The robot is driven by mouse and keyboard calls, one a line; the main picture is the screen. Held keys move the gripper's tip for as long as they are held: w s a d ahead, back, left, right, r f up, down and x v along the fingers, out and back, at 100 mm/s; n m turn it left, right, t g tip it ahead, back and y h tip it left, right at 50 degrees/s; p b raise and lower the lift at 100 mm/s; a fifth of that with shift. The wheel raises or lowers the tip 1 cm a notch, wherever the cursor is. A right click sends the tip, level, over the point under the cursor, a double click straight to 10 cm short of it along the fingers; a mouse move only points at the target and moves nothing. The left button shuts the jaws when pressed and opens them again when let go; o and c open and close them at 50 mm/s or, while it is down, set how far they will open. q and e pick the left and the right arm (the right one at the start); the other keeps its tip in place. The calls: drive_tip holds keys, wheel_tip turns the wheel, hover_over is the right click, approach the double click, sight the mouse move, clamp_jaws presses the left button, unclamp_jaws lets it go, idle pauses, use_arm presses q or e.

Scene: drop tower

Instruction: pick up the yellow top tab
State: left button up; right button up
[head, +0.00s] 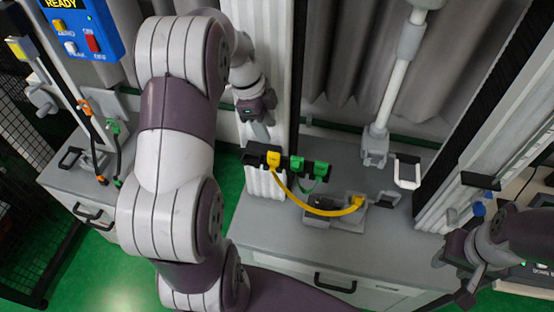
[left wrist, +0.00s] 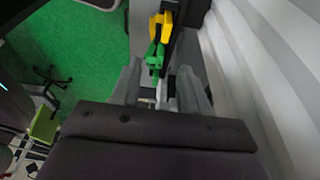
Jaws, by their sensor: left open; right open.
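My right gripper (head: 468,286) is open at the lower right, far from the tab.
A yellow cable (head: 318,209) runs from the yellow tab to a grey block (head: 349,219) on the grey bench (head: 262,228). A tall white column (head: 271,60) stands close behind my left gripper.

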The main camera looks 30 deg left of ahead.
use_arm(q)
drive_tip(key=p, duration=0.1)
hover_over(273, 153)
drive_tip(key=a, duration=0.1)
wheel_tip(273, 153, down, 5)
drive_tip(key=shift+a+f, duration=0.1)
drive_tip(key=shift+a, duration=0.05)
drive_tip(key=f+p, duration=0.2)
drive_tip(key=shift+s+d+p, duration=0.2)
drive_tip(key=shift+d+p, duration=0.05)
drive_tip(key=shift+p, duration=0.05)
drive_tip(key=x, duration=0.2)
drive_tip(key=shift+d+f, duration=0.1)
drive_tip(key=shift+f, duration=0.25)
drive_tip(key=shift+w+f, duration=0.2)
drive_tip(key=shift+f, duration=0.1)
drive_tip(key=c, duration=0.7)
drive_tip(key=shift+s+r, duration=0.1)
clamp_jaws()
use_arm(e)
drive_tip(key=r, duration=0.3)
drive_tip(key=shift+w+a+r, duration=0.25)
drive_tip(key=shift+a, duration=0.15)
